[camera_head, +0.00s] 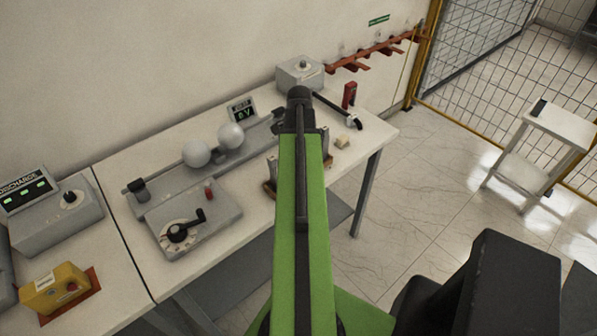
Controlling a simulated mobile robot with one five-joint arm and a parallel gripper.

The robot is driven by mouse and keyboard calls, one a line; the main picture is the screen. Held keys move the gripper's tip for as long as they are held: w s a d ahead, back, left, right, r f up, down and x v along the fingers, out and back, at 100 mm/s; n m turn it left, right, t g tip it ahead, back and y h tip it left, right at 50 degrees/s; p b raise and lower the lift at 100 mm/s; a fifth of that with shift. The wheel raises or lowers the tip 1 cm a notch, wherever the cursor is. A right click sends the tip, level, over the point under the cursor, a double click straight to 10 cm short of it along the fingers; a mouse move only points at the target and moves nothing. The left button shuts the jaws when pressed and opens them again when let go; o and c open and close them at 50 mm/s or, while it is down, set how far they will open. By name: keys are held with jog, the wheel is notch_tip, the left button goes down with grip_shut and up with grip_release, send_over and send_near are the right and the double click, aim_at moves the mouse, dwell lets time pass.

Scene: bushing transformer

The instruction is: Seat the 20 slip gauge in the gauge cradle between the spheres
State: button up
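Two pale spheres stand close together on the grey sphere-gap bench, the left sphere (196,153) nearer to me and the right sphere (230,135) farther back. I cannot make out the gauge cradle or any gauge between them. A holder with a brown base (269,188) and upright grey parts shows on both sides of my green arm, which hides its middle. I cannot tell whether the 20 slip gauge is there. My arm reaches over the table to the right of the spheres. My gripper is hidden behind the arm, so its fingers and any load do not show.
A crank box (190,225) stands in front of the spheres, with a lit display (242,111) behind. A small beige block (342,143), a black rod and a red item (349,95) are at the table's right. A control box (55,210) and yellow button box (55,289) are left.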

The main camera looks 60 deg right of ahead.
jog(key=shift+r, duration=0.1)
grip_shut()
dwell(0.5)
